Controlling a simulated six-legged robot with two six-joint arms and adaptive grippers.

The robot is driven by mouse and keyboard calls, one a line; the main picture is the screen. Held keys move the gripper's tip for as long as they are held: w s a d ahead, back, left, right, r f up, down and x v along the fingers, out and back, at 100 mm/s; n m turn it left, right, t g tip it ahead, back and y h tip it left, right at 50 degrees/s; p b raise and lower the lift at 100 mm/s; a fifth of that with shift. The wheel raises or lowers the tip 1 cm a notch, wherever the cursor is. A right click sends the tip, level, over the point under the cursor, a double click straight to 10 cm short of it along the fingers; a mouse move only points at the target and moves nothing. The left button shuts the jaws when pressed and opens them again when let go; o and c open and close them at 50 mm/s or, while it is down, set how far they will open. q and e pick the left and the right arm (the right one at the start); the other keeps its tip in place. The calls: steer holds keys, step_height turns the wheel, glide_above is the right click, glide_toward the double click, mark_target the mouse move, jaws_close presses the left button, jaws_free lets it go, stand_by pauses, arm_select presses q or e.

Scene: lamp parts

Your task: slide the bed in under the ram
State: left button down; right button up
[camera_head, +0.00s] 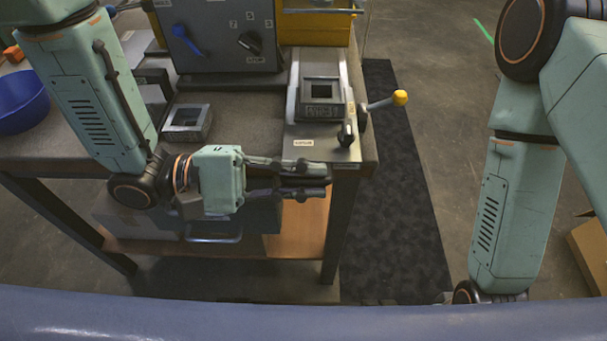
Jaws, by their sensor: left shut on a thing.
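The bed (302,127) is a pale metal slide at the right end of the bench, with a dark square-holed block (321,103) on it. A yellow machine body (318,30) stands behind it; the ram cannot be made out. My left gripper (312,180) reaches in from the left, just below the bed's front edge. Its fingers are closed on a small dark part there, mostly hidden between them; I cannot tell whether it belongs to the bed. My right arm hangs at the right, its gripper out of sight behind the blue edge at the bottom.
A lever with a yellow knob (399,97) sticks out right of the bed. A grey control box (222,40) with a blue handle stands at the back. Another square-holed block (187,122) lies on the bench (236,132). A blue bowl (22,104) is at the left.

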mark_target(304, 138)
arm_select(q)
steer(key=shift+f, duration=0.15)
stand_by(0.4)
steer(key=shift+w+p, duration=0.2)
steer(key=shift+p, duration=0.1)
steer(key=w+p, duration=0.3)
steer(key=w, duration=0.3)
steer(key=shift+w, duration=0.85)
steer(key=c, duration=1.4)
jaws_free()
